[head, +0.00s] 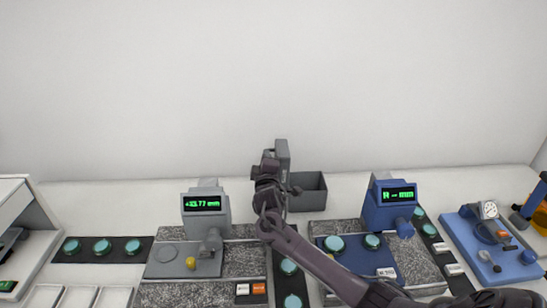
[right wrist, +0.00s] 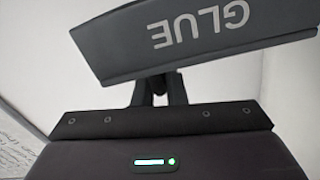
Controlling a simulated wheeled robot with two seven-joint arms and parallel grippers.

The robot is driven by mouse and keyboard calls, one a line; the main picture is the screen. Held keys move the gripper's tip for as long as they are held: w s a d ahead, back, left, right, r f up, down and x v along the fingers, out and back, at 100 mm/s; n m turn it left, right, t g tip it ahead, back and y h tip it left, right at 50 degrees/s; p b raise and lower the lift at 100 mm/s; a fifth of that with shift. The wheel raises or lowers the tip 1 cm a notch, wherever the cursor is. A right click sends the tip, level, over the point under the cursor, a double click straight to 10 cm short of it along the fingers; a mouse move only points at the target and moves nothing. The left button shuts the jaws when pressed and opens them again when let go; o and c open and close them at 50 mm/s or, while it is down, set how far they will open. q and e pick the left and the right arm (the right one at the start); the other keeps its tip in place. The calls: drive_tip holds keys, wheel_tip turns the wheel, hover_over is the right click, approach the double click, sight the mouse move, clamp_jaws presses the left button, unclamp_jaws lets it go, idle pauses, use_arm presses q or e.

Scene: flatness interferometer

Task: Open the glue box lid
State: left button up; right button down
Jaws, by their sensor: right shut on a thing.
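The glue box (head: 309,203) is a dark grey box at the back of the bench, in the middle of the head view. Its top is open and I can see inside. Its grey lid (head: 283,152) stands raised at the box's left side. My right gripper (head: 268,172) is just left of the lid. In the right wrist view the lid (right wrist: 200,45) shows the word GLUE upside down, and my right gripper's fingers (right wrist: 159,92) are shut at its lower edge. The exact grip contact is partly hidden. My left gripper is not in view.
A grey gauge with a green display (head: 204,215) stands left of my arm. A blue gauge (head: 388,208) stands to the right. Dark strips with teal discs (head: 102,247) lie on the bench. A blue dial stand (head: 487,240) is at far right. The back wall is clear.

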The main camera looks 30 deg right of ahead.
drive_tip(key=shift+w+a+f, duration=0.3)
drive_tip(key=shift+a+f, duration=0.35)
drive_tip(key=c, duration=1.5)
unclamp_jaws()
drive_tip(key=shift+d, duration=0.1)
drive_tip(key=b+v, duration=0.2)
drive_tip(key=v, duration=0.6)
drive_tip(key=shift+d, duration=0.1)
